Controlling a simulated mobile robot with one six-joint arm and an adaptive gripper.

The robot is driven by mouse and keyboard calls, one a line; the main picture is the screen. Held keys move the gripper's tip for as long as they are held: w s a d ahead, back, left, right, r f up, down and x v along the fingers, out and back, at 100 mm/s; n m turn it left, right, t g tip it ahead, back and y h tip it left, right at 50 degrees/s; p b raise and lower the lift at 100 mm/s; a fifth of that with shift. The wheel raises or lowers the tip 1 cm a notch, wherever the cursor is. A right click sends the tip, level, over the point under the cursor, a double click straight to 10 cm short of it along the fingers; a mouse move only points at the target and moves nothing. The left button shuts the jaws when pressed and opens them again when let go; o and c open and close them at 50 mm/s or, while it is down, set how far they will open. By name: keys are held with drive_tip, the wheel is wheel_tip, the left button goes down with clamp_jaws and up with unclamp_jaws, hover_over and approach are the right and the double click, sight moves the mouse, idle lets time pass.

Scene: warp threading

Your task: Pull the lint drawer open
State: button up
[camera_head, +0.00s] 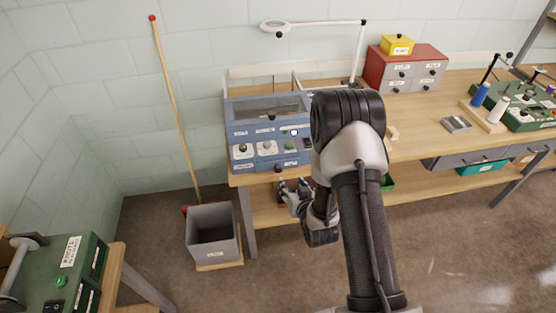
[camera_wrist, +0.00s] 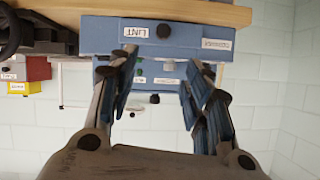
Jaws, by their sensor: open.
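The lint drawer (camera_wrist: 190,33) is a blue front with a white LINT label and a round black knob (camera_wrist: 163,31) at its middle. In the head view the knob (camera_head: 278,167) shows at the bottom of the blue machine (camera_head: 243,133), at the bench's front edge. The drawer front looks flush there. My gripper (camera_head: 293,186) is below and in front of the knob, apart from it. In the wrist view my gripper (camera_wrist: 163,78) has its fingers spread, with nothing between them; the knob lies beyond the fingertips. My arm hides the machine's right side.
The wooden bench (camera_head: 410,147) carries red-grey drawers (camera_head: 405,68) and a yellow box (camera_head: 397,45). A lower shelf (camera_head: 267,210) lies beneath my gripper. A grey bin (camera_head: 212,238) stands on the floor at left. The floor in front is clear.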

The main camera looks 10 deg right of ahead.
drive_tip(key=s+f, duration=0.1)
drive_tip(key=f, duration=0.1)
drive_tip(key=b, duration=0.1)
approach(279, 170)
drive_tip(key=shift+t, duration=0.4)
drive_tip(key=x, duration=0.9)
drive_tip(key=shift+s+f, duration=0.1)
drive_tip(key=shift+f, duration=0.3)
drive_tip(key=shift+c, duration=0.2)
clamp_jaws()
